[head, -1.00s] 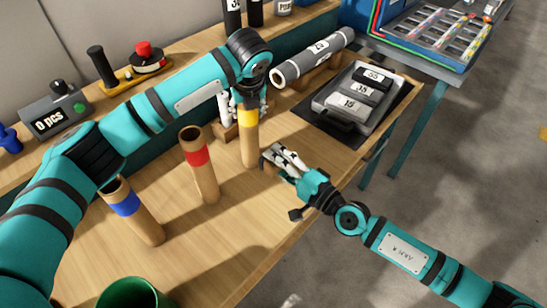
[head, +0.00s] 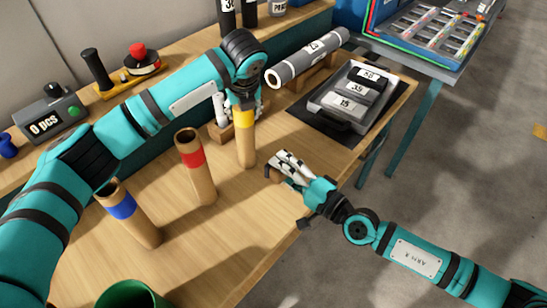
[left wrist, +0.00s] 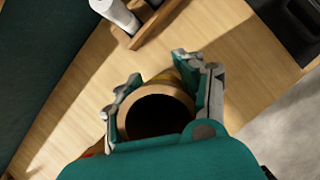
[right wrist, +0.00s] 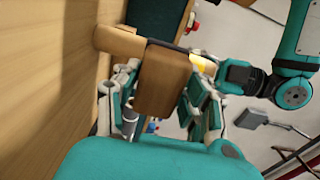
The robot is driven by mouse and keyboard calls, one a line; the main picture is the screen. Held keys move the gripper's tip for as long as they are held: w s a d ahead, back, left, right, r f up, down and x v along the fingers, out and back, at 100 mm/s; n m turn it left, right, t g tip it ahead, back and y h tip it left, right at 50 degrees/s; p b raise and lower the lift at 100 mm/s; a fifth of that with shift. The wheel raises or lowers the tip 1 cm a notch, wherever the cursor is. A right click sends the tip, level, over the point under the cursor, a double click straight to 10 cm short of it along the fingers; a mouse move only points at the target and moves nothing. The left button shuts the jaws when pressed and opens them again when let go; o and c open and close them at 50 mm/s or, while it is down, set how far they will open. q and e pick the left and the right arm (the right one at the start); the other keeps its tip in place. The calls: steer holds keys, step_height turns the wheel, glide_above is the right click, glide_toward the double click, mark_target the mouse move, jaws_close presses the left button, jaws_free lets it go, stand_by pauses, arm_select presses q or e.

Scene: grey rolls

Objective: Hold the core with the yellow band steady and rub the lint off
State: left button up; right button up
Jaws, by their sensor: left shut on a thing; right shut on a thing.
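The brown core with the yellow band (head: 246,145) stands upright on the table. My left gripper (head: 243,100) is shut on its top from above; the left wrist view shows the fingers on both sides of its open end (left wrist: 160,112). My right gripper (head: 282,166) is shut on a small brown block (right wrist: 163,80), low at the core's right. In the head view a small gap shows between block and core. In the right wrist view the block overlaps the core (right wrist: 118,41), so contact there cannot be told. I cannot make out lint.
A red-banded core (head: 196,165) and a blue-banded core (head: 130,212) stand to the left. A wooden holder with white items (head: 222,110) is just behind. A grey roll (head: 308,58) and a tray of labelled weights (head: 325,104) lie behind right. A green bin (head: 132,294) is at front.

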arm_select(q)
steer(key=o, duration=1)
steer(key=shift+s+f, duration=0.1)
steer(key=shift+f, duration=0.1)
steer(key=o, duration=0.4)
steer(key=shift+c, duration=0.2)
steer(key=shift+r, duration=0.1)
steer(key=v, duration=1.1)
steer(key=shift+r, duration=0.45)
